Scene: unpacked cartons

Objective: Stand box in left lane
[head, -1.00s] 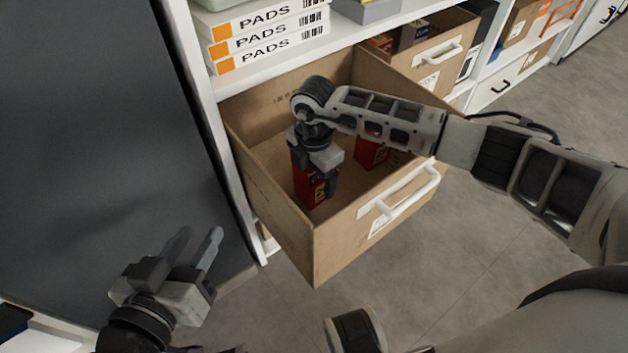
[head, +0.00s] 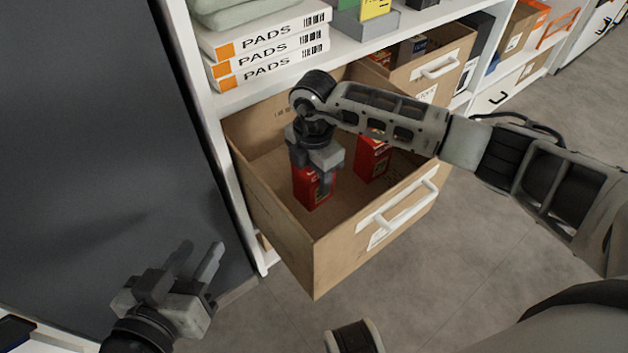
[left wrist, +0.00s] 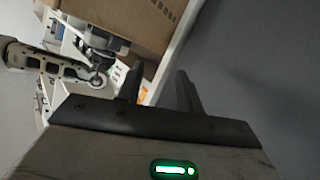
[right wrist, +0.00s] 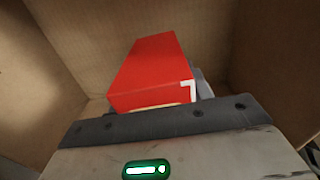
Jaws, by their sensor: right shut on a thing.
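A red box (head: 305,195) stands upright inside the pulled-out cardboard drawer (head: 295,245), on its left side. My right gripper (head: 315,180) reaches down into the drawer and is shut on this box. The red box (right wrist: 150,70) fills the middle of the right wrist view, with part of a finger showing at its right side. I cannot tell whether its base touches the drawer floor. A second red box (head: 373,160) stands further right in the drawer, partly behind my right arm. My left gripper (head: 203,262) is open and empty, outside the drawer at the lower left.
The drawer has a white front handle (head: 405,205). Shelf boxes marked PADS (head: 267,47) sit above its left side. Another drawer (head: 435,68) with several items stands behind to the right. A dark grey panel (head: 90,140) borders the left. The drawer's front middle floor is clear.

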